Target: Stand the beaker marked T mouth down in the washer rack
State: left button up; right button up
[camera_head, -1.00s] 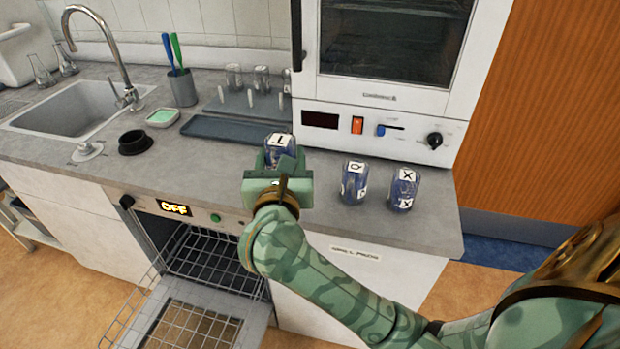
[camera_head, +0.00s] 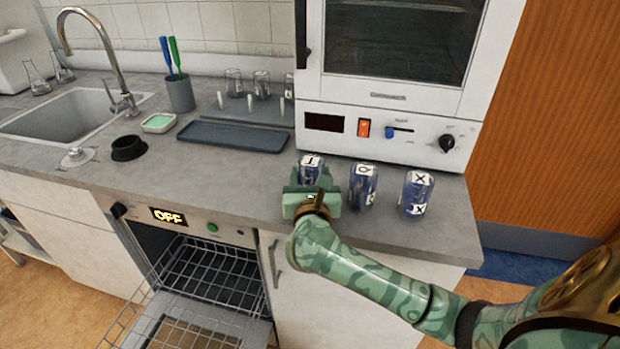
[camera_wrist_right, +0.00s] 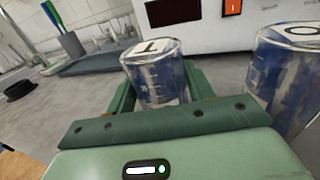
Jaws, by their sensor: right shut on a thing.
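The beaker marked T (camera_head: 311,164) is blue-tinted and clear, with a white T label at its top. My right gripper (camera_head: 308,186) is shut on it at the counter's front. In the right wrist view the beaker (camera_wrist_right: 158,80) sits between the two green fingers, its label end up. I cannot tell whether its base touches the counter or which end is its mouth. The washer rack (camera_head: 205,270) is a wire basket in the open washer, below and left of the gripper. My left gripper is out of view.
The beaker marked Q (camera_head: 362,186) stands close right of the gripper, and the beaker marked X (camera_head: 415,194) beyond it. An oven (camera_head: 390,130) stands behind. A grey tray (camera_head: 235,136) and black ring (camera_head: 128,148) lie left. The washer display (camera_head: 168,216) reads OFF.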

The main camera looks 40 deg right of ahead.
jog(key=shift+f, duration=0.1)
jog(key=o, duration=1)
jog(key=shift+s+a+r, duration=0.15)
jog(key=shift+s+r, duration=0.05)
jog(key=p+v, duration=0.2)
jog(key=v, duration=0.9)
jog(key=shift+s+a, duration=0.2)
